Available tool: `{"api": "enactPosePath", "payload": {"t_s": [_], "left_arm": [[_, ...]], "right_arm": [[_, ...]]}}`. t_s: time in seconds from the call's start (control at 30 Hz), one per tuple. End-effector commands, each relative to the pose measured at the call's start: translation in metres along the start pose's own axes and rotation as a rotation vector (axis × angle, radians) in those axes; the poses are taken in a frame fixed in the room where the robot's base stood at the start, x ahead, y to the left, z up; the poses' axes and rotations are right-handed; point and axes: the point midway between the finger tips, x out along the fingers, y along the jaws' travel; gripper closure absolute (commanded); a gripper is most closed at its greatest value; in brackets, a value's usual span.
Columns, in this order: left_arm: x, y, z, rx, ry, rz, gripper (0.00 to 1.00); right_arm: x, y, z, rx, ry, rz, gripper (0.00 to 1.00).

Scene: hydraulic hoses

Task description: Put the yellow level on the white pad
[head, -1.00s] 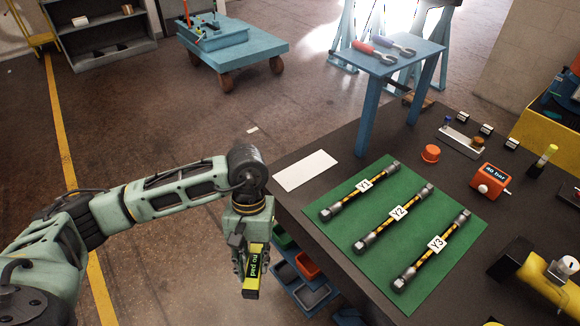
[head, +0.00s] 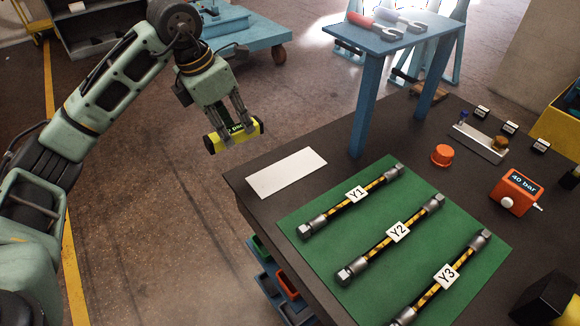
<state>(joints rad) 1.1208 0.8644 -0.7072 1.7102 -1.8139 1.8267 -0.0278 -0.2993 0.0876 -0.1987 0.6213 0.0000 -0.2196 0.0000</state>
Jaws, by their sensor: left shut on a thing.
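The yellow level (head: 214,143) is a short yellow and black bar with lettering on its side. My left gripper (head: 237,124) is shut on it from above, with the fingers across its middle. It hangs over the floor, to the left of the table and up-left of the pad in the picture. The white pad (head: 286,173) is a bare flat rectangle on the dark table near its left corner. My right gripper is not in view.
A green mat (head: 368,256) with hoses Y1, Y2 and Y3 lies beside the pad. A blue stand (head: 388,36) with two wrenches rises behind it. An orange cap (head: 442,155) and an orange 40 bar box (head: 515,190) sit to the right.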

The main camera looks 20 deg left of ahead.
Motion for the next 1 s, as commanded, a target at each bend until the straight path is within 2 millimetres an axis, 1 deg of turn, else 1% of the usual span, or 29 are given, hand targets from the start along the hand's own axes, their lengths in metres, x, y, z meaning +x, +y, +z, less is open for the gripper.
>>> {"api": "enactPosePath", "payload": {"t_s": [0.07,0.17,0.4,0.5,0.6,0.77,0.87,1.0], "left_arm": [[0.003,-0.003,0.005,-0.016,0.002,0.003,1.00],[0.016,-0.013,0.017,-0.018,0.002,0.001,1.00],[0.060,-0.041,0.054,-0.016,0.003,-0.001,1.00],[0.075,-0.050,0.067,-0.018,0.002,0.000,1.00],[0.086,-0.056,0.074,-0.019,0.003,0.002,1.00],[0.094,-0.058,0.078,-0.019,0.001,0.004,1.00],[0.105,-0.058,0.074,-0.020,0.005,0.003,1.00],[0.124,-0.059,0.068,-0.020,0.004,0.002,1.00]], "right_arm": [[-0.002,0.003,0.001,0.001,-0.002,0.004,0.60],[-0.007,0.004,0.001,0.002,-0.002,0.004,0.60],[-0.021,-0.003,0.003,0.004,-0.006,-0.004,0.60],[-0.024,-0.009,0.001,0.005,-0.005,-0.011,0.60],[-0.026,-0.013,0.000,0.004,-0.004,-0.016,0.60],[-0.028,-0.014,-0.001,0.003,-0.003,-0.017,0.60],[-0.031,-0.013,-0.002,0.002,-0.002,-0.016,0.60],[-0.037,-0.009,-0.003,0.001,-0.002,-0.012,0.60]]}}
